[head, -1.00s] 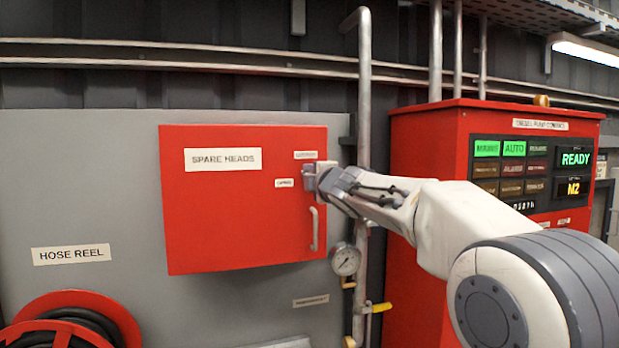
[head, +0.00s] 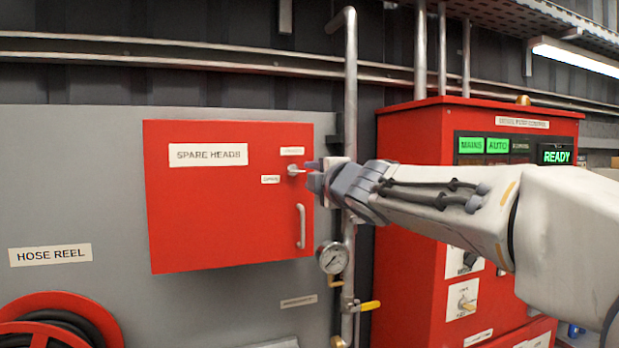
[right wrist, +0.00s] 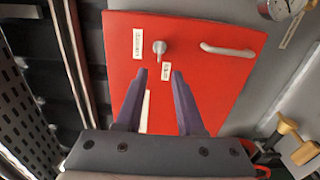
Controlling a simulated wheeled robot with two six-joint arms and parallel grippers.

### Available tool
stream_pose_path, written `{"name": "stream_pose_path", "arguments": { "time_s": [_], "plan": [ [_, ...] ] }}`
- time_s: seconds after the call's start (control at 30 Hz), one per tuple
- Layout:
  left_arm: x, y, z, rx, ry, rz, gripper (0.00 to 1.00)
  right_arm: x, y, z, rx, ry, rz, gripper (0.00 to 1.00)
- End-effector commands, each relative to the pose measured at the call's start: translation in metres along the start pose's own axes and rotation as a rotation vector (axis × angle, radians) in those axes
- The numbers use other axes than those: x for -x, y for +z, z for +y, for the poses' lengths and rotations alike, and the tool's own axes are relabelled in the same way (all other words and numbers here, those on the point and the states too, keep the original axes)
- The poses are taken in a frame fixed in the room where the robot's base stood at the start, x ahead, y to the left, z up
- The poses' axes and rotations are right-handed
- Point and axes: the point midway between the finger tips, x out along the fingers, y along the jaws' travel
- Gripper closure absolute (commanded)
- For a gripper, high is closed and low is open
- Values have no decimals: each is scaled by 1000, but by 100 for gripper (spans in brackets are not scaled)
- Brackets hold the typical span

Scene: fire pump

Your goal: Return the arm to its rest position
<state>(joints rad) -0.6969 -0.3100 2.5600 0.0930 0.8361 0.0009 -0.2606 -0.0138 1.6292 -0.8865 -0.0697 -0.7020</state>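My right arm comes in from the right in the head view, and its gripper (head: 314,174) is just right of the red SPARE HEADS cabinet (head: 205,220). The small latch handle (head: 296,170) on the cabinet is in front of the fingertips. In the right wrist view the two fingers (right wrist: 160,74) are apart with nothing between them. The latch (right wrist: 159,47) shows beyond the fingertips, clear of them. The cabinet door looks shut, with its pull handle (head: 301,226) below the latch. My left gripper is not in view.
A vertical pipe (head: 350,80) runs close behind my right gripper, with a gauge (head: 332,257) and a yellow valve lever (head: 370,306) below. The red pump control cabinet (head: 410,270) stands behind my right arm. A hose reel (head: 70,305) is at lower left.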

Motion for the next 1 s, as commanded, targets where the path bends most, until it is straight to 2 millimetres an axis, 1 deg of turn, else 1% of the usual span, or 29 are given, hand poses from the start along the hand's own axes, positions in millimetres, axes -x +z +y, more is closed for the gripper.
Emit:
{"name": "stream_pose_path", "arguments": {
  "time_s": [0.1,0.17,0.27,0.37,0.4,0.47,0.5,0.57,0.6,0.67,0.7,0.77,0.8,0.87,0.9,1.0],
  "plan": [
    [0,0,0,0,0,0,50,0,0,0,-1,-1,0,62],
    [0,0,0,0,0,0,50,1,-1,-4,-16,-12,-2,62],
    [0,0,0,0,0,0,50,6,-7,-30,-107,-80,-18,62],
    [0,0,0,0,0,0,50,22,-21,-82,-272,-221,-54,62],
    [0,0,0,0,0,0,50,33,-27,-108,-352,-293,-79,62],
    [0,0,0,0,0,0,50,53,-38,-148,-470,-407,-124,62],
    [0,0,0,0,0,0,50,69,-45,-174,-544,-483,-160,62],
    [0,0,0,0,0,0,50,94,-56,-211,-643,-594,-217,62],
    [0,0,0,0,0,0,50,113,-62,-235,-702,-669,-259,62],
    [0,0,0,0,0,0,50,144,-72,-268,-783,-778,-327,62],
    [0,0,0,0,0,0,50,166,-78,-289,-830,-850,-376,62],
    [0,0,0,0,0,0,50,201,-87,-318,-892,-955,-455,62],
    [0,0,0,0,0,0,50,225,-92,-334,-928,-1023,-511,62],
    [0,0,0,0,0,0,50,260,-98,-356,-971,-1115,-593,62],
    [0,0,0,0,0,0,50,282,-101,-368,-993,-1170,-647,62],
    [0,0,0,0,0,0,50,327,-107,-389,-1030,-1279,-764,62]
  ]
}}
